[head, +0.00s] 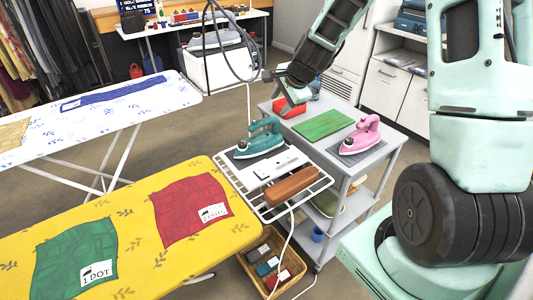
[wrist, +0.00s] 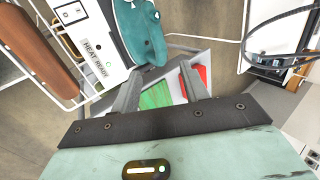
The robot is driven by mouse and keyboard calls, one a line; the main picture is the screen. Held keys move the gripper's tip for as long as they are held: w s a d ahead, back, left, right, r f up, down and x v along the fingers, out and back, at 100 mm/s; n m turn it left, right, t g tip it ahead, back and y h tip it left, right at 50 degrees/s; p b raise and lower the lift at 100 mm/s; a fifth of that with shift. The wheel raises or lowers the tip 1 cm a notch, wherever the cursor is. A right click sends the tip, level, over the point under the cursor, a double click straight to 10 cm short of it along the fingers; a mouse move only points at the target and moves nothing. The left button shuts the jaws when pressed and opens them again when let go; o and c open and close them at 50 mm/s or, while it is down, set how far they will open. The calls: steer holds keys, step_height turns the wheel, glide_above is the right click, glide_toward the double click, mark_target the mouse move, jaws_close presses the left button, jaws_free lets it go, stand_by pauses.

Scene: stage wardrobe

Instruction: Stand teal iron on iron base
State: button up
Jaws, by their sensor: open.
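The teal iron (head: 258,138) lies sole down on a dark plate (head: 238,154) at the far end of the white steam station (head: 281,167). In the wrist view the iron (wrist: 142,30) is cut off by the top edge, beside the station's "HEAT READY" panel (wrist: 95,50). My gripper (head: 279,88) is open and empty, above and behind the iron, over the far part of the cart. Its spread fingers (wrist: 158,88) frame only the green mat and a red object below. A dark grey mat (head: 345,157) under the pink iron may be the iron base; I cannot tell.
The pink iron (head: 361,134), green mat (head: 323,123) and red object (head: 290,108) are on the grey cart (head: 385,141). A brown block (head: 292,186) lies on the wire rack (head: 262,206) by the yellow ironing board (head: 135,195). Cables hang near my gripper.

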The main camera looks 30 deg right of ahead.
steer(key=s+a+r+n+g+y, duration=0.1)
steer(key=s+a+r+n+g, duration=0.1)
steer(key=s+a+n, duration=0.75)
steer(key=s+a+r+n+g+y, duration=0.15)
steer(key=s+a+n, duration=0.25)
steer(key=a, duration=1.1)
steer(key=s+a+r+n+g+h, duration=0.1)
steer(key=s+a+n, duration=0.1)
steer(key=s+n, duration=0.4)
steer(key=s+a+r+n+g+h, duration=0.1)
steer(key=s+n, duration=0.5)
steer(key=s, duration=0.7)
steer(key=shift+s+a+g, duration=0.2)
steer(key=shift+a+g, duration=0.25)
steer(key=shift+a, duration=0.15)
steer(key=shift+r, duration=0.1)
